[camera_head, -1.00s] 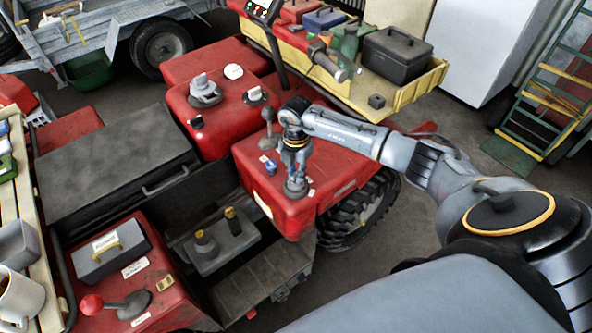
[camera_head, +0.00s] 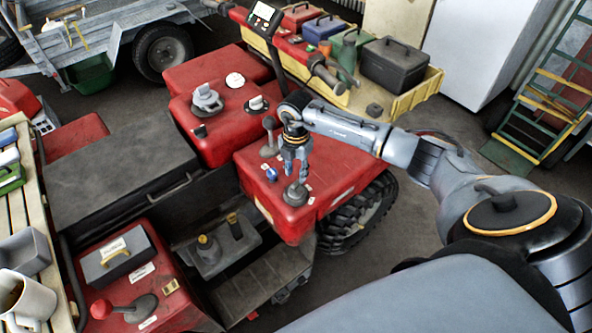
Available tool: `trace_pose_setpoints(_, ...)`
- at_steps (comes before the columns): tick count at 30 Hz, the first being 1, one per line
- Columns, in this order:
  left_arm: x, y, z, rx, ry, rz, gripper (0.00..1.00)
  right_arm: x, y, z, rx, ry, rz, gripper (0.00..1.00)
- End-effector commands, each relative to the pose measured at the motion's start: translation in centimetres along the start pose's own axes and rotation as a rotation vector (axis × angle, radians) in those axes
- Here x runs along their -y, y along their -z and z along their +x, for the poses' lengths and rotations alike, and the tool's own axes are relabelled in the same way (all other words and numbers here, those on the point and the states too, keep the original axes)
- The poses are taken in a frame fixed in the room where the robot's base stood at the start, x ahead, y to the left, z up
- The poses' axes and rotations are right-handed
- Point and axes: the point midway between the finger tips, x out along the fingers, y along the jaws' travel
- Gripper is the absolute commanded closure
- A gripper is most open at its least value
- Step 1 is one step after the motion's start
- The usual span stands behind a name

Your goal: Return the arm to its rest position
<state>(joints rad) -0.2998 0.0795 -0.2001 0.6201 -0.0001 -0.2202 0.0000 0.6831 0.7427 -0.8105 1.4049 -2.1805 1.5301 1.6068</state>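My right arm (camera_head: 345,128) comes in from the right and is stretched out over the red quad body (camera_head: 325,175). My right gripper (camera_head: 293,176) points down, just above a round grey knob (camera_head: 296,195) on the red fender. Its fingers look close together, but I cannot tell whether they are shut or touch the knob. My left gripper is not in view.
A short lever (camera_head: 269,137) and a blue knob (camera_head: 271,174) stand close to the gripper. A display (camera_head: 264,15) is lit behind. A yellow tray (camera_head: 420,93) holds a dark toolbox (camera_head: 396,61). Bare floor lies right of the tyre (camera_head: 365,215).

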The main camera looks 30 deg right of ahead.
Motion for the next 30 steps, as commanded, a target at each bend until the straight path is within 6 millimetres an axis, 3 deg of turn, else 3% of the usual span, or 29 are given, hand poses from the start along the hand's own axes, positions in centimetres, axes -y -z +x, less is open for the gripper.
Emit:
trace_pose_setpoints(7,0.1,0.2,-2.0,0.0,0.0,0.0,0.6,0.0,-0.1,-2.7,0.001,0.0,0.0,0.68)
trace_pose_setpoints(24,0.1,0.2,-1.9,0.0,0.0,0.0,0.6,-0.1,0.2,-2.5,-0.006,-0.005,-0.005,0.68)
trace_pose_setpoints(26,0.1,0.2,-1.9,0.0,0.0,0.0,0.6,-0.5,1.1,-2.3,-0.03,-0.025,-0.021,0.68)
trace_pose_setpoints(28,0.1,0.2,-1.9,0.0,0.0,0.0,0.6,-1.4,3.3,-2.0,-0.087,-0.078,-0.059,0.68)
trace_pose_setpoints(30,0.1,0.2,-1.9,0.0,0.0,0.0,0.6,-2.9,6.8,-1.8,-0.179,-0.169,-0.113,0.68)
